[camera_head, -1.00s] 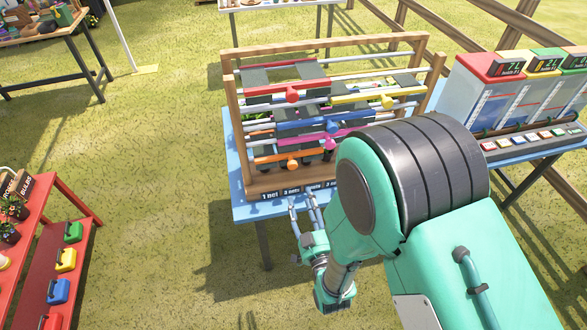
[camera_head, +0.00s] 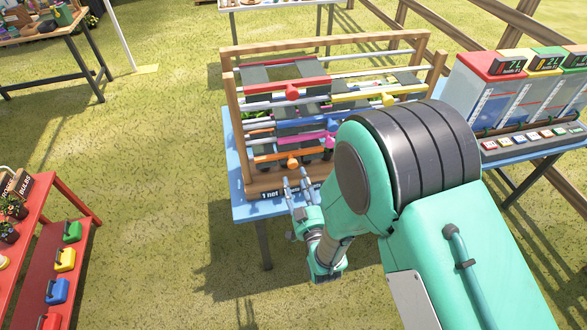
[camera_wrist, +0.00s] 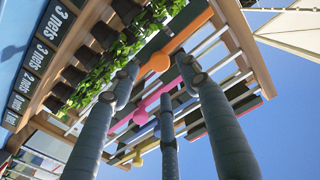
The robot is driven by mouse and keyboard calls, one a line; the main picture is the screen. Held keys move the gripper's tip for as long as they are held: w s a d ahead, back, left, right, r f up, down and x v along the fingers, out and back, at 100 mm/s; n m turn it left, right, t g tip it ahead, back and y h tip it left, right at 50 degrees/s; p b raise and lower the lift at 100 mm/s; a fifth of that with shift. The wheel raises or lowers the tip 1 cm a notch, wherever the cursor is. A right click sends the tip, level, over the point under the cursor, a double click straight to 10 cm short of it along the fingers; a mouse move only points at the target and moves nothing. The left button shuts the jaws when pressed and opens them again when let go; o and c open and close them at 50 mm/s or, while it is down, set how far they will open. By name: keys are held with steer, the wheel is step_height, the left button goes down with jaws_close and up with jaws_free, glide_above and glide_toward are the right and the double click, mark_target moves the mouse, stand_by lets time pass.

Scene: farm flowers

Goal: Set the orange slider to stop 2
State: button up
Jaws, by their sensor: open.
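The orange slider (camera_head: 291,162), a bar with a round orange knob, is on the lowest front rail of the wooden rack, toward its left end. Its knob (camera_wrist: 155,63) also shows in the wrist view, beyond the fingertips and between them. My gripper (camera_head: 297,178) is open and empty, just in front of and below the knob. Its three fingers (camera_wrist: 160,80) point toward the rack in the wrist view. I see no clear contact with the knob. The front label strip (camera_head: 270,193) reads "1 net" at left; my fingers hide part of it.
Red (camera_head: 292,92), yellow (camera_head: 386,100), blue (camera_head: 331,125) and pink (camera_head: 330,143) sliders sit on neighbouring rails, close together. Coloured-lid tanks (camera_head: 500,95) stand at the right.

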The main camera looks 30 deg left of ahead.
mark_target(293, 166)
steer(key=shift+b+x, duration=0.35)
steer(key=shift+x, duration=2.9)
steer(key=shift+c, duration=0.5)
steer(key=shift+f, duration=0.1)
jaws_close()
